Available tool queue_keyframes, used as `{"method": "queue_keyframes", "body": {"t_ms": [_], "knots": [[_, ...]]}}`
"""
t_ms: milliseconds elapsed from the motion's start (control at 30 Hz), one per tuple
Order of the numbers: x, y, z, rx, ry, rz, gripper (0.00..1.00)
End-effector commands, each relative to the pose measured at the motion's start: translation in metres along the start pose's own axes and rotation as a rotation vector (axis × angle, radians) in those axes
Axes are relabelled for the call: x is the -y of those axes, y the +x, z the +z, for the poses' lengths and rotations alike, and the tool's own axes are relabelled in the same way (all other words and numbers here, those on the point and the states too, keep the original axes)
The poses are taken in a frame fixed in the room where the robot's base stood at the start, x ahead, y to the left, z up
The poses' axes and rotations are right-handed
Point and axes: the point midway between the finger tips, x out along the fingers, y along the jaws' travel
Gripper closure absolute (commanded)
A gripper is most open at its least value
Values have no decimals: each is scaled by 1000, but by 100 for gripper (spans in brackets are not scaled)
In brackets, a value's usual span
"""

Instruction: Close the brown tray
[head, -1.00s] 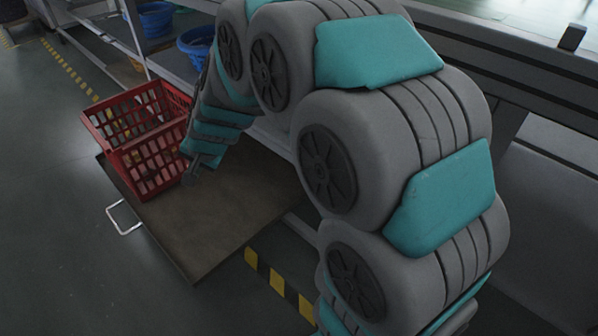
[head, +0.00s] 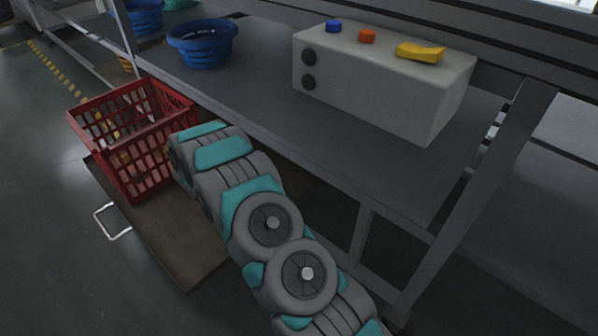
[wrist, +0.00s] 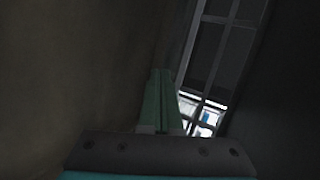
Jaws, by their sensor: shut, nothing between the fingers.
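The brown tray (head: 185,245) is a flat, low platform sticking out from under the grey bench in the head view. Its pale metal handle (head: 112,238) is on its left-hand edge, clear of my arm. A red basket (head: 150,165) stands upright on the tray's far part. My arm reaches low over the tray, and its end is hidden beside the basket in the head view. In the wrist view my gripper (wrist: 162,75) is shut with nothing between its greenish fingers. A dim brown surface fills the left there; I cannot tell whether the fingers touch it.
The grey bench (head: 330,140) is above and right of the tray. It holds a blue bowl (head: 203,50) and a pale box (head: 375,90) with knobs and a yellow piece. A bench leg (head: 480,190) stands at right. The floor left of the tray is clear.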

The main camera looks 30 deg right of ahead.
Motion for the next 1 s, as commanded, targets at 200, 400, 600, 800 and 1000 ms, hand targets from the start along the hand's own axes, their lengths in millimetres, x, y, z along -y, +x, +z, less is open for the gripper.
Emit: {"method": "queue_keyframes", "body": {"t_ms": [200,400,600,800,1000], "knots": [[-39,29,-62,-223,94,-127,100],[-48,34,-86,-301,126,-184,100],[-44,52,-94,-308,132,-189,100],[-39,88,-107,-309,131,-185,100],[-32,124,-118,-307,132,-187,100]]}}
